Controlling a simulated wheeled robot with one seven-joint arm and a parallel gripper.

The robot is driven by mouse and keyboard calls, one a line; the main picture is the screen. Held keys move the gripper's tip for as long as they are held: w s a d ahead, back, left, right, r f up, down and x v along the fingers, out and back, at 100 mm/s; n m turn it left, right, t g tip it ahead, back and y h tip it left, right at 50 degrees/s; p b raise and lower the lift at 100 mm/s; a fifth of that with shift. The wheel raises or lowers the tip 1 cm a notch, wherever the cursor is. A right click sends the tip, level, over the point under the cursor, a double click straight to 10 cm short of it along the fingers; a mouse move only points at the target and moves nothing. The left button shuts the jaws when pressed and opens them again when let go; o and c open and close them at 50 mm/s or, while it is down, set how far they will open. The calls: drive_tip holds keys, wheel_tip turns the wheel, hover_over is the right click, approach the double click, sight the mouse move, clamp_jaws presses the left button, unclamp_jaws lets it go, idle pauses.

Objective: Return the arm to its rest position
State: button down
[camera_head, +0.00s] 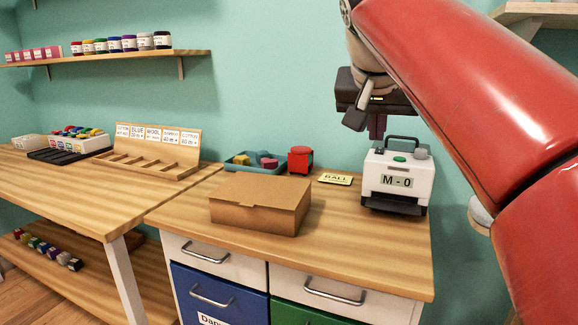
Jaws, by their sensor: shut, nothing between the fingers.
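My red arm comes in from the right side of the head view and bends over at the top. My gripper (377,127) points down at the end of it, its dark fingers together with nothing seen between them. It appears just above and behind the white machine, close to its black handle in the picture; I cannot tell whether they touch.
A closed cardboard box (255,207) sits on the counter's front left. Behind it are a blue tray (235,167) with small pieces, a red object (301,160) and a yellow card (335,179). A wooden sorter (150,155) stands on the left table. A shelf (125,57) holds several jars.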

drive_tip(key=s+f+n+y, duration=0.1)
drive_tip(key=s+f, duration=0.5)
drive_tip(key=f, duration=0.4)
drive_tip(key=s+d+f+n+g+y, duration=0.1)
drive_tip(key=s+f, duration=0.6)
drive_tip(key=f, duration=0.4)
drive_tip(key=s+f+n, duration=0.1)
drive_tip(key=s+f, duration=0.5)
drive_tip(key=f, duration=0.5)
drive_tip(key=shift+s+d+f+n+g+y, duration=0.15)
drive_tip(key=shift+d+n+g+y, duration=0.15)
drive_tip(key=shift+g+y, duration=0.1)
drive_tip(key=c, duration=2.1)
unclamp_jaws()
drive_tip(key=shift+c, duration=0.2)
